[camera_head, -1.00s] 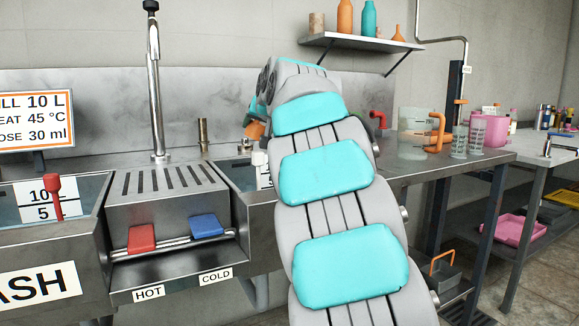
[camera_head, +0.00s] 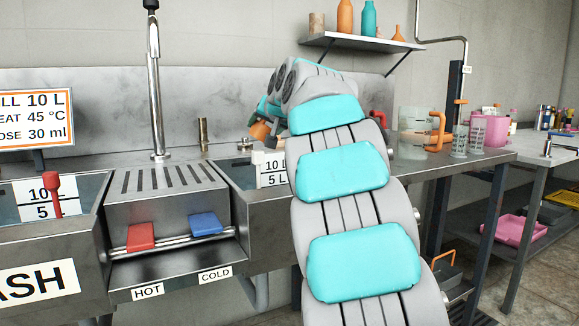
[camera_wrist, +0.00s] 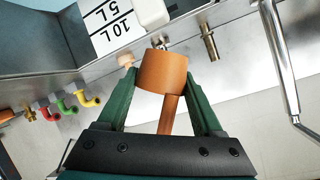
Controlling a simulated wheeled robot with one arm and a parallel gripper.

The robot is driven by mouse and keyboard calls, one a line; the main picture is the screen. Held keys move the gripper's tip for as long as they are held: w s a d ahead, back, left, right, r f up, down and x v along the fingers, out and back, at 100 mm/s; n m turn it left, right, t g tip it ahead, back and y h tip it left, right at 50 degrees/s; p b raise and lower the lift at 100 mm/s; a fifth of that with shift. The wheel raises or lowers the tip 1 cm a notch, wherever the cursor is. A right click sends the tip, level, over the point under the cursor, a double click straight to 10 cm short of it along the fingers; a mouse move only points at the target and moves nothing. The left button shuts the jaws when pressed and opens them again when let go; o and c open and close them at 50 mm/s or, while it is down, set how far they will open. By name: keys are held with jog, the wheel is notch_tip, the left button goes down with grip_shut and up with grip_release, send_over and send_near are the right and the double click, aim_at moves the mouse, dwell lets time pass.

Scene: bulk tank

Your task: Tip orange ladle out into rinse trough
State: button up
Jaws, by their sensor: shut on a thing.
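The orange ladle (camera_wrist: 163,72) is between the green fingers of my gripper (camera_wrist: 158,80) in the wrist view, its handle running back toward the palm. My gripper is shut on it. In the head view the ladle (camera_head: 260,131) shows small, above the back of the right-hand trough (camera_head: 240,173), beyond my arm. That trough has a 10 L / 5 L scale; my arm hides much of it, and I see no rinse label. In the wrist view the trough wall (camera_wrist: 40,48) is at the upper left. The ladle's contents cannot be seen.
A white block (camera_head: 262,160) stands at the trough's scale. Left are a drain rack with red pedal (camera_head: 141,237) and blue pedal (camera_head: 206,225), a tall tap (camera_head: 155,90) and the wash trough (camera_head: 45,285). Jugs and a pink tub (camera_head: 488,131) stand on the right bench.

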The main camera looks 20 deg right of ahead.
jog(key=shift+d+f, duration=0.25)
jog(key=shift+d, duration=0.1)
jog(key=shift+s+d+r+m+y, duration=0.15)
jog(key=shift+d+m+y, duration=0.1)
jog(key=shift+m, duration=0.15)
jog(key=shift+w+d+r+m+y, duration=0.15)
jog(key=shift+m+y, duration=0.1)
jog(key=shift+m, duration=0.15)
dwell(0.9)
jog(key=shift+s+d+r+m+t+y, duration=0.15)
jog(key=shift+m+t+y, duration=0.15)
jog(key=shift+m+y, duration=0.15)
dwell(0.9)
jog(key=shift+d+f+m+y+b, duration=0.15)
jog(key=shift+f+m+y+b, duration=0.2)
jog(key=shift+f+m+b, duration=0.45)
dwell(0.7)
jog(key=shift+d+r+m+t+y, duration=0.15)
jog(key=shift+r+m+t+y, duration=0.1)
jog(key=shift+m+t+y, duration=0.2)
dwell(0.8)
jog(key=shift+m+y, duration=0.45)
jog(key=shift+m, duration=0.25)
jog(key=f+b, duration=0.1)
jog(key=d+f+b, duration=0.2)
jog(key=f, duration=0.1)
jog(key=shift+s+f, duration=0.1)
jog(key=shift+s, duration=0.05)
dwell(0.5)
